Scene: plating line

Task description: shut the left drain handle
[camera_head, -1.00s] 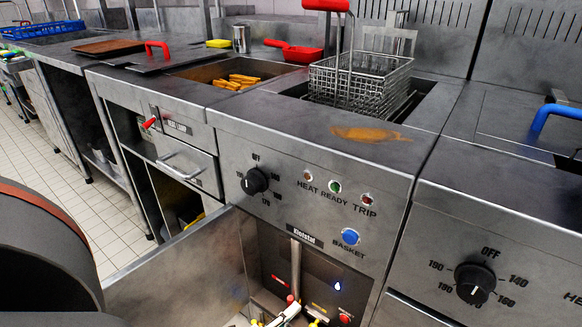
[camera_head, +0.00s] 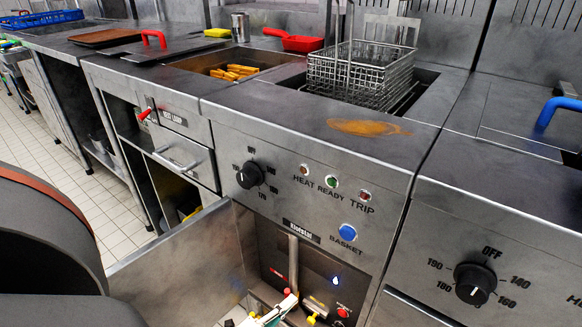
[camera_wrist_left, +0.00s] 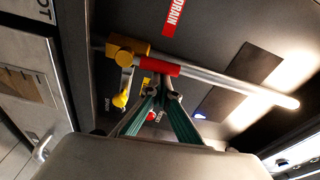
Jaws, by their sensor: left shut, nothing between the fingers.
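In that view the pipe (camera_wrist_left: 235,87) carries a red sleeve (camera_wrist_left: 160,68) and a yellow valve block (camera_wrist_left: 128,47). A short lever with a yellow end (camera_wrist_left: 120,98) hangs from the block. My left gripper (camera_wrist_left: 161,86) is shut and empty, its green fingers converging just below the red sleeve; I cannot tell whether they touch. In the head view it (camera_head: 280,312) is low in the cabinet. My right gripper is out of view.
The cabinet door (camera_head: 185,262) stands open to the left. Above are a control knob (camera_head: 250,175) and a blue basket button (camera_head: 347,232). A wire basket (camera_head: 360,72) sits over the fryer well. A second fryer knob (camera_head: 475,284) is at right.

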